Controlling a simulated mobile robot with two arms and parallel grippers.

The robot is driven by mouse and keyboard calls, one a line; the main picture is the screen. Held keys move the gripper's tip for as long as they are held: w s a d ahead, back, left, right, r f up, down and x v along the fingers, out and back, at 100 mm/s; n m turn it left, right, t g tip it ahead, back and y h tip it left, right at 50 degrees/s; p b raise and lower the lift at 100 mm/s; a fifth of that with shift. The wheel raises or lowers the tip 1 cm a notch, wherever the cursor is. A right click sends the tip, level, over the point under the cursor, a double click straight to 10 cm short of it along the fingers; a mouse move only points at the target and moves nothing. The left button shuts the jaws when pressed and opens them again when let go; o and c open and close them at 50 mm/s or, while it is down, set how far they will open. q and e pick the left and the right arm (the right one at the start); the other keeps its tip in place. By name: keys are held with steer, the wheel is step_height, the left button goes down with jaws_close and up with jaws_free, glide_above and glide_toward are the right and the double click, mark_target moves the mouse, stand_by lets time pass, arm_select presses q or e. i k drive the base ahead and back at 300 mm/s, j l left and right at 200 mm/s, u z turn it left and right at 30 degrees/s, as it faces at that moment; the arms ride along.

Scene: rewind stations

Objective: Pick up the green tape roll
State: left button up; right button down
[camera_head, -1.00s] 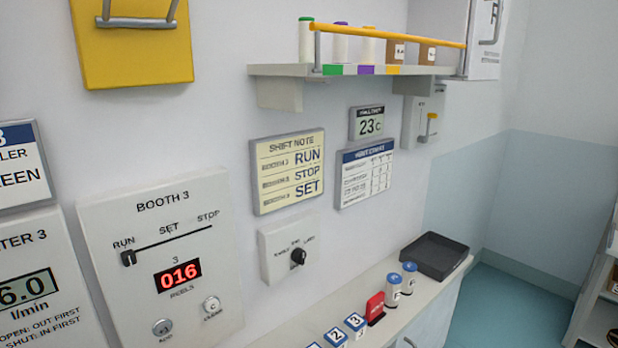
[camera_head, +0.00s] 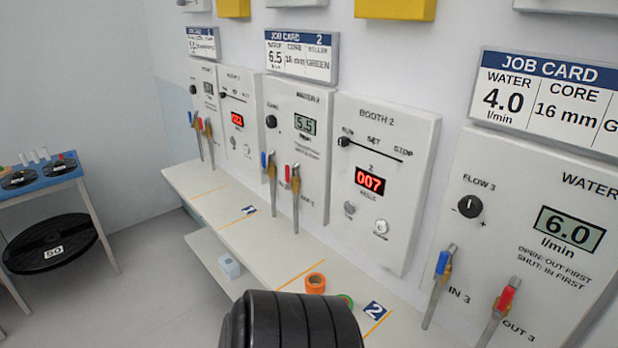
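A small green ring (camera_head: 346,300), which looks like the green tape roll, lies on the pale counter (camera_head: 268,262) near the blue "2" marker. Only its upper edge shows. A black ribbed shape (camera_head: 290,322) at the bottom centre hides the rest, and I cannot tell what that shape is. An orange tape roll (camera_head: 316,283) lies just left of the green ring. Neither of my gripper's fingertips is in view.
Water panels with blue taps (camera_head: 441,263) and red taps (camera_head: 506,298) stand out over the counter. A blue "2" marker (camera_head: 375,310) lies right of the rolls. A light blue item (camera_head: 229,266) sits on a lower shelf. A blue-topped table (camera_head: 40,177) stands left; floor between is clear.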

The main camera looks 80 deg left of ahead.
mark_target(349, 299)
steer(key=u, duration=2.4)
steer(key=i+j+z, duration=0.2)
steer(key=j, duration=0.2)
steer(key=i+j+z, duration=0.2)
steer(key=j, duration=0.2)
steer(key=j+z, duration=0.2)
steer(key=j, duration=0.25)
steer(key=i+j+z, duration=0.2)
steer(key=j, duration=0.25)
steer(key=k, duration=0.1)
